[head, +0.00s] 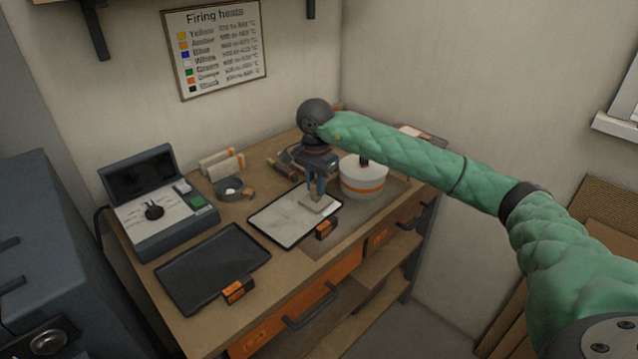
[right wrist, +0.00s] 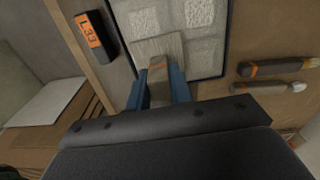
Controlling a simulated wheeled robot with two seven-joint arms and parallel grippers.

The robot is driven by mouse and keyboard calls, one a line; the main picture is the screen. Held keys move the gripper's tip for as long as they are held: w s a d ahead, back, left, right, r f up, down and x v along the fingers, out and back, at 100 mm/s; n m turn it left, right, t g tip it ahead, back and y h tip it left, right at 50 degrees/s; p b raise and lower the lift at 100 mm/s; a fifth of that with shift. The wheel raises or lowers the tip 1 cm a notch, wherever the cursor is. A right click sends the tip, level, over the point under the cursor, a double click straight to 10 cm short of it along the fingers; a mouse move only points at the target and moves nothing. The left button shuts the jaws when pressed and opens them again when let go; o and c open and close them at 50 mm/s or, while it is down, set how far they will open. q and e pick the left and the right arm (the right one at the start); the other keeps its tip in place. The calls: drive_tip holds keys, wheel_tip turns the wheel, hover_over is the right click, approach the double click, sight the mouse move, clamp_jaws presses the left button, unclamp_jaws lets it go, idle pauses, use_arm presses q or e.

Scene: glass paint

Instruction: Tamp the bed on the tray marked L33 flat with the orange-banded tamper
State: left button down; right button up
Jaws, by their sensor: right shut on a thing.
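My right gripper (head: 315,186) is shut on the orange-banded tamper, whose square plate (head: 318,204) is over the right part of the pale bed (head: 285,219). In the right wrist view the tamper's handle with its orange band (right wrist: 157,63) is between the blue fingers (right wrist: 159,88), and its plate (right wrist: 160,44) faces the bed. Whether the plate touches the bed is hard to tell. Several square, speckled lighter patches (right wrist: 198,12) show on the bed beside the plate. The tray (right wrist: 222,62) has a dark rim and the tag L33 (right wrist: 91,38) in front. My left gripper is not in view.
An empty dark tray (head: 212,268) with an orange tag lies at the left front. A grey device (head: 160,212) with an open lid stands behind it. A white pot with an orange band (head: 362,181) stands close right of the gripper. Two brushes (right wrist: 272,67) lie beside the tray.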

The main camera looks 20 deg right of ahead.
drive_tip(key=shift+s+a+b, duration=0.2)
drive_tip(key=shift+s+a, duration=0.15)
drive_tip(key=shift+a, duration=0.4)
drive_tip(key=shift+s+a+b, duration=0.2)
drive_tip(key=shift+s+a, duration=0.15)
drive_tip(key=shift+a, duration=0.4)
drive_tip(key=shift+s+a+b, duration=0.2)
drive_tip(key=shift+s+a, duration=0.15)
drive_tip(key=shift+a, duration=0.4)
drive_tip(key=shift+f, duration=0.1)
drive_tip(key=shift+f+b, duration=0.7)
drive_tip(key=shift+b, duration=0.2)
drive_tip(key=shift+f+b, duration=0.3)
drive_tip(key=shift+b, duration=0.15)
drive_tip(key=shift+r, duration=0.15)
drive_tip(key=shift+r, duration=1)
drive_tip(key=shift+a, duration=0.1)
